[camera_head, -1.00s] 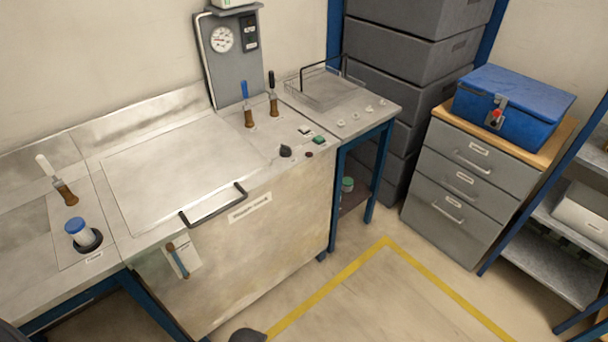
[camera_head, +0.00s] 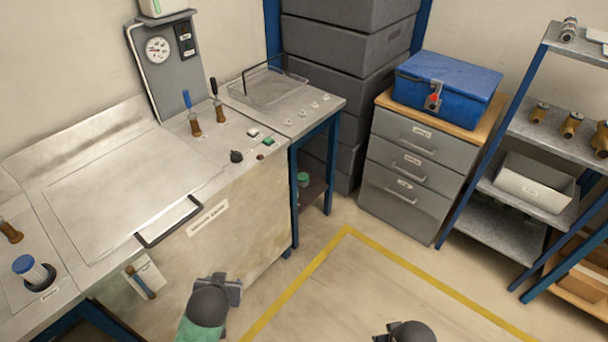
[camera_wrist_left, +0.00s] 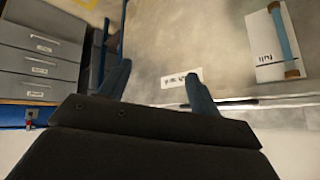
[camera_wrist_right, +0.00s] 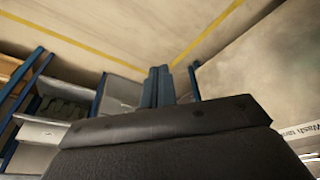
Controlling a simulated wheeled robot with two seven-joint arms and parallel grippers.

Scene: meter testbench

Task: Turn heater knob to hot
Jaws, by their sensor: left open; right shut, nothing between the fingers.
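The black knob (camera_head: 236,156) sits on the right part of the metal bench's top, beside a white switch (camera_head: 253,133), a green switch (camera_head: 269,141) and a small red button (camera_head: 260,156). I cannot read its setting. My left gripper (camera_wrist_left: 158,84) is open and empty, its two fingers well apart in the left wrist view. In the head view my left arm is low in front of the bench, well apart from the knob. My right gripper (camera_wrist_right: 158,86) is shut with nothing in it. In the head view only the dark top of my right arm shows at the bottom edge, over the floor.
A lid with a handle (camera_head: 168,222) covers the bench's middle. Two valve levers (camera_head: 191,113) stand behind the knob, below a gauge (camera_head: 158,50). A side table with a wire basket (camera_head: 268,86) adjoins right. Drawers (camera_head: 412,165) and shelves stand right; the yellow-marked floor is clear.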

